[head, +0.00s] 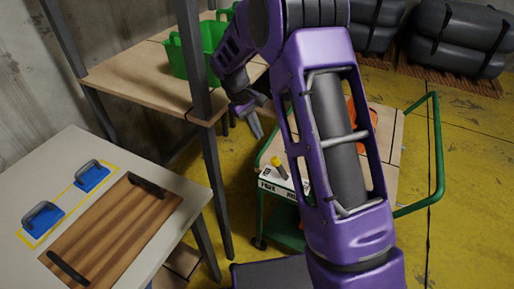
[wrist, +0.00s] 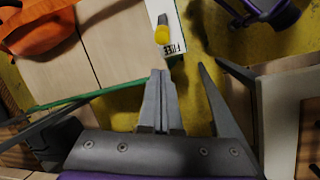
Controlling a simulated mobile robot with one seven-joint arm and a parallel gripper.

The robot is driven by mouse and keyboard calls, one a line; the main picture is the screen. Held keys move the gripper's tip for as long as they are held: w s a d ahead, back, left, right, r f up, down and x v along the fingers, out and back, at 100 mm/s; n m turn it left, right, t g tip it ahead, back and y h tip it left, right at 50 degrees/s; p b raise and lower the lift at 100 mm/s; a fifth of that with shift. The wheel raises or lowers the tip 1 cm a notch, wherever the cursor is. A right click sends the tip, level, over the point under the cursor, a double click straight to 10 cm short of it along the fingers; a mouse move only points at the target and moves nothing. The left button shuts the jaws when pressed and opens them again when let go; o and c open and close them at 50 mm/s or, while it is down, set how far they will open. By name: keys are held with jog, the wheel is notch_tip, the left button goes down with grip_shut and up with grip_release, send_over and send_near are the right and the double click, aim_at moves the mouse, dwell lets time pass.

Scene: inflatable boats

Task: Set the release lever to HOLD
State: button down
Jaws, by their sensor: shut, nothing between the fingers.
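The release lever (head: 279,166) has a yellow grip and a grey stem. It stands on a small white box (head: 272,185) at the near left corner of the green cart. In the wrist view the lever (wrist: 162,32) is ahead of the fingertips, its yellow end beside the word FREE. The other label is not readable there, and I cannot tell the exact lever setting. My gripper (head: 258,132) is shut and empty, pointing down, apart from the lever, above and behind it in the head view. Its fingers (wrist: 159,76) lie together in the wrist view.
The green-framed cart (head: 438,150) carries an orange item (wrist: 45,25), partly behind my arm. A wooden rack (head: 140,85) with a green crate (head: 180,58) stands left of my gripper.

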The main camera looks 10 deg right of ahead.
aim_at(280, 169)
jog(key=shift+s+f, duration=0.1)
jog(key=shift+s, duration=0.1)
jog(key=x, duration=1)
dwell(0.5)
jog(key=shift+s+d+r+t+y, duration=0.2)
jog(key=shift+t+y, duration=0.1)
jog(key=shift+y, duration=0.2)
